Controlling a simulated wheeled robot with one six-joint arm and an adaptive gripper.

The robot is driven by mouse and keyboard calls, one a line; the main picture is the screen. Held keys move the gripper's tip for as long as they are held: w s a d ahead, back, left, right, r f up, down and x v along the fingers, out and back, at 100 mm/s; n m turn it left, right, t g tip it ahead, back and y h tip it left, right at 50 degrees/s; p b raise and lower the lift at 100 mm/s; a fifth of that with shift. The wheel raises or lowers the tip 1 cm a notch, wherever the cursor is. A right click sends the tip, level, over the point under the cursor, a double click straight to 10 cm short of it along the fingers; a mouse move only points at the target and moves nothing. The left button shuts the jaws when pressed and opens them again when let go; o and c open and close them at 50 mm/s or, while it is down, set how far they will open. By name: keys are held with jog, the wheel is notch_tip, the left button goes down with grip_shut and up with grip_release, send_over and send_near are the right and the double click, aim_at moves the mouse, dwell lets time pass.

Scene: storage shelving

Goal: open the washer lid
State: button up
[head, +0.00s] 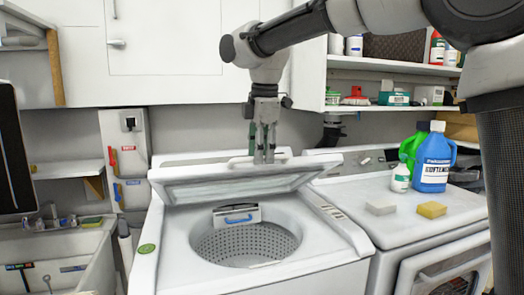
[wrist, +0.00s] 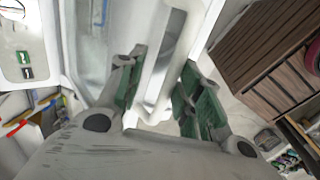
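The white washer lid (head: 240,182) is partly raised and tilted back over the washer (head: 150,255). The drum (head: 245,245) shows below it. A white bar-like handle (head: 238,162) runs along the lid's raised edge. My gripper (head: 264,157) points down at that edge. In the wrist view my gripper (wrist: 162,75) has its two green-padded fingers apart, with the white handle bar (wrist: 172,65) between them. A gap shows on the left side of the bar. The bar looks close to the right finger, but contact is unclear.
A second machine (head: 400,225) stands at the right with a blue bottle (head: 434,165), a green bottle and sponges (head: 432,210) on top. Stocked shelves (head: 390,107) hang behind it. A sink (head: 60,262) is at the left. White cabinets (head: 160,50) are above.

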jog(key=w+a+r, duration=0.1)
jog(key=w+r, duration=0.2)
jog(key=r, duration=0.5)
jog(key=shift+w, duration=0.25)
dwell(0.4)
jog(key=shift+r, duration=0.1)
